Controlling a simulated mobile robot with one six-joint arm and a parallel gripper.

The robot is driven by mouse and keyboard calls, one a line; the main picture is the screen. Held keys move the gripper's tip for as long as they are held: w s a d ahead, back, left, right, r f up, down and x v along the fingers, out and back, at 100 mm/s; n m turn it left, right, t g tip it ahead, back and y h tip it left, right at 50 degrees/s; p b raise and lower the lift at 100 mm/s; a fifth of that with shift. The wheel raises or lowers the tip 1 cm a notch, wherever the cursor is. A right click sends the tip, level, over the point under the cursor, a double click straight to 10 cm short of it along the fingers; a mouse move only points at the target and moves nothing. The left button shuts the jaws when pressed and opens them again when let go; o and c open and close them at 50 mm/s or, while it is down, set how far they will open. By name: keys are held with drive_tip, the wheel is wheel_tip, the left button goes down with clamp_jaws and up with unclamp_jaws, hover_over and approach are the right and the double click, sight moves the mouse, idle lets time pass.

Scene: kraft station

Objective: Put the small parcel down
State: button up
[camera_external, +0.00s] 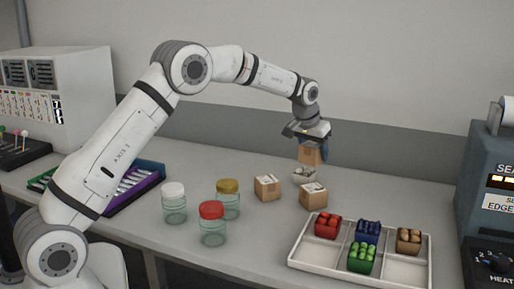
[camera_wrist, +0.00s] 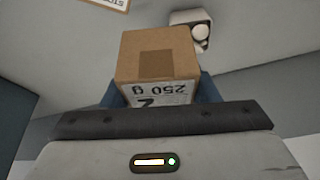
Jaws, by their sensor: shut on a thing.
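The small parcel (camera_wrist: 157,55) is a brown cardboard box with a tape strip and a white label reading "250 g". My gripper (camera_external: 312,148) is shut on it, with blue fingers on either side. In the external view the held parcel (camera_external: 310,155) hangs above the table, in front of the back wall. A small whitish bowl-like object (camera_external: 304,175) shows just below it; I cannot tell whether they touch. Two other small parcels stand on the table, one on the left (camera_external: 267,188) and one on the right (camera_external: 312,196).
Three jars with white (camera_external: 174,203), yellow (camera_external: 228,199) and red (camera_external: 212,224) lids stand left of the parcels. A white divided tray (camera_external: 296,262) with coloured bins is at front right. A blue-grey machine (camera_external: 485,190) stands far right.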

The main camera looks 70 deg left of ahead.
drive_tip(key=m, duration=0.1)
hover_over(371, 212)
drive_tip(key=s, duration=0.2)
drive_tip(key=f+p, duration=0.1)
drive_tip(key=f, duration=0.2)
drive_tip(key=f+p, duration=0.1)
drive_tip(key=f, duration=0.2)
drive_tip(key=f+p, duration=0.1)
drive_tip(key=f, duration=0.2)
drive_tip(key=shift+w+d+f, duration=0.25)
drive_tip(key=shift+d, duration=0.05)
drive_tip(key=shift+f, duration=0.25)
drive_tip(key=shift+f, duration=0.1)
drive_tip(key=shift+f, duration=0.15)
drive_tip(key=o, duration=1.1)
